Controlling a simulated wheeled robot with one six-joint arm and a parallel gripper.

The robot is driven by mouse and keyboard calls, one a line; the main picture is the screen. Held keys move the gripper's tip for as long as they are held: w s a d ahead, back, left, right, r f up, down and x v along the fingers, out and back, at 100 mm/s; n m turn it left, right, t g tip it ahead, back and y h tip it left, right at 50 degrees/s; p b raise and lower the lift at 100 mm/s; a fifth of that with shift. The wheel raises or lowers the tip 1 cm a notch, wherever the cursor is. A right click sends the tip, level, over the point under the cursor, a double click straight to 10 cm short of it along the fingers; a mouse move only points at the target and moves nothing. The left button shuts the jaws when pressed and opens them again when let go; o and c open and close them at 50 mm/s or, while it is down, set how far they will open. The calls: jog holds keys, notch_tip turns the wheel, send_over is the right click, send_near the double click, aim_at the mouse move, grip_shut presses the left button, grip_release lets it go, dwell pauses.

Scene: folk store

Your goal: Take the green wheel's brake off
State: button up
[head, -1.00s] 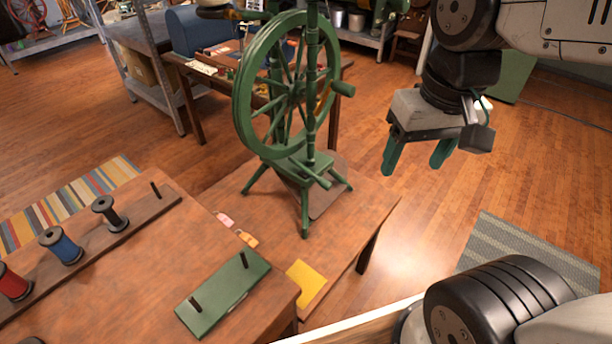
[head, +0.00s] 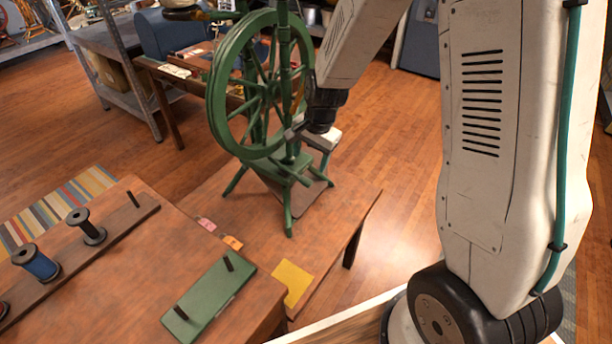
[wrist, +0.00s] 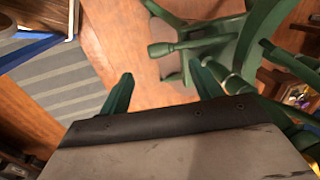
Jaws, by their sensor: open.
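The green spinning wheel (head: 217,105) stands on the low wooden table in the head view, its wheel upright on a stand with splayed legs. It also shows in the wrist view (wrist: 262,30), at the upper right. My gripper (head: 318,155) is at the wheel's right side, low near the stand. In the wrist view my gripper (wrist: 160,72) is open, with nothing between its two green fingers. A turned green peg (wrist: 165,48) points left just beyond the fingertips, apart from them. I cannot tell whether it is the brake. My arm hides part of the wheel's right side in the head view.
The low table (head: 345,208) has a yellow card (head: 292,282) at its front. A nearer table (head: 110,270) holds a spool rack (head: 120,225) and a green board (head: 210,300) with two pegs. A cluttered table stands behind the wheel. Open floor lies right of it.

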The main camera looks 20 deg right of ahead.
aim_at(305, 178)
jog(key=shift+w+f, duration=0.25)
jog(key=shift+f, duration=0.65)
jog(key=f, duration=0.4)
jog(key=w+f, duration=0.1)
jog(key=f, duration=0.2)
jog(key=shift+a, duration=0.35)
